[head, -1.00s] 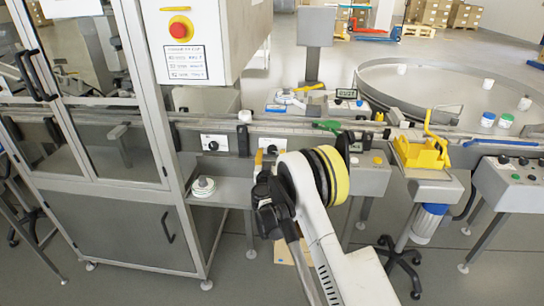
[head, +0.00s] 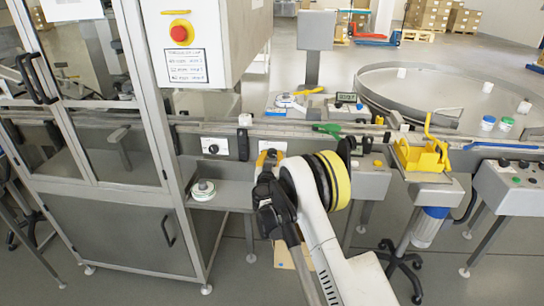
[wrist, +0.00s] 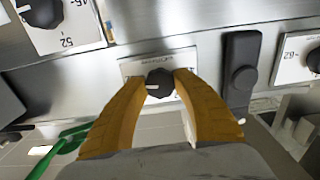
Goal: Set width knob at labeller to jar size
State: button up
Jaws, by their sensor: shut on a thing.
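The labeller's front rail carries a white plate with a round black knob (wrist: 159,83) that has a white pointer line. The lettering on the plate is upside down in the wrist view and too small to read. My gripper (wrist: 160,80) has its two yellow fingers on either side of this knob, shut on it. In the head view my gripper (head: 270,157) covers the knob, and only part of its white plate (head: 277,146) shows. A white jar (head: 245,119) stands on the conveyor above, slightly left of the gripper.
A second black knob on a white plate (head: 213,148) is to the left, past a dark upright bar (head: 243,142). A green part (head: 327,129) lies right of the gripper. A jar (head: 203,188) sits on the shelf at lower left.

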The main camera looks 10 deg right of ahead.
jog(key=n, duration=0.6)
jog(key=shift+d, duration=0.1)
jog(key=n, duration=1.1)
jog(key=shift+r+n, duration=0.1)
jog(key=shift+n, duration=0.3)
jog(key=n, duration=0.5)
jog(key=shift+n, duration=0.3)
jog(key=shift+r, duration=0.1)
jog(key=o, duration=1.2)
jog(key=shift+d, duration=0.1)
